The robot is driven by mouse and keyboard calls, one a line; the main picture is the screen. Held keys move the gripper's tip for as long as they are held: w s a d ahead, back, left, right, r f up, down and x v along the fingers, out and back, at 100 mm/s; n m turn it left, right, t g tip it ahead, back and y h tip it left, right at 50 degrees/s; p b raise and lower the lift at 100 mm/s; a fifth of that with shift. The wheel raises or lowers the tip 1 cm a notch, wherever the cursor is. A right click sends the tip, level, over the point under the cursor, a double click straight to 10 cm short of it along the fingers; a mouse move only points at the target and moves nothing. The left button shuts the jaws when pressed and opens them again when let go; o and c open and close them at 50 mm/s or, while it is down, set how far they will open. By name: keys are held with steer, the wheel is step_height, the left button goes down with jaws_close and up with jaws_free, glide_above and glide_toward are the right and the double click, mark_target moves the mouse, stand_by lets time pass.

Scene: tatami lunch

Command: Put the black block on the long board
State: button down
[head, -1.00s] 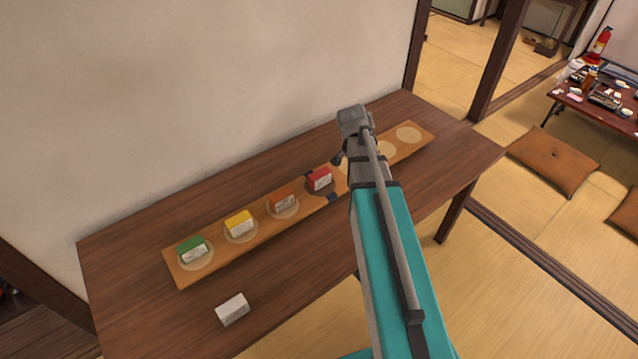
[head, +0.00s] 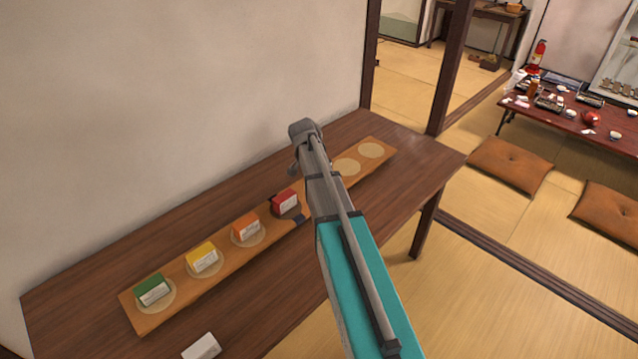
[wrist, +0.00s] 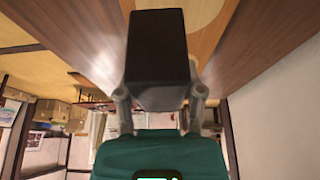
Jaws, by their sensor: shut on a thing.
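My gripper (wrist: 160,88) is shut on the black block (wrist: 157,50), which fills the middle of the wrist view between the two fingers. In the head view my arm hides the fingertips and the block. The long board (head: 146,321) lies on the dark wooden table along the wall, with pale round spots on it. My arm crosses above its right half. In the wrist view wood surfaces show beyond the block; I cannot tell whether the block touches them.
Green (head: 152,290), yellow (head: 202,257), orange (head: 246,226) and red (head: 286,203) blocks stand on the board. Two pale spots right of my arm (head: 347,167) (head: 371,150) are bare. A white block (head: 202,347) lies on the table (head: 75,285) in front. The wall (head: 180,80) rises close behind.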

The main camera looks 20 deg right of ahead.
steer(key=shift+w+d+f+b, duration=0.15)
steer(key=shift+w+f+b, duration=0.45)
steer(key=shift+f, duration=0.2)
steer(key=shift+w+d+f+b, duration=0.15)
steer(key=shift+w+f+b, duration=0.35)
steer(key=shift+w+f, duration=0.2)
steer(key=shift+f, duration=0.1)
steer(key=shift+w+f+b, duration=0.3)
steer(key=shift+f+b, duration=0.15)
steer(key=shift+b, duration=0.1)
steer(key=shift+f+b, duration=1.45)
steer(key=shift+f, duration=0.05)
steer(key=shift+f, duration=0.1)
steer(key=shift+c, duration=1.1)
jaws_free()
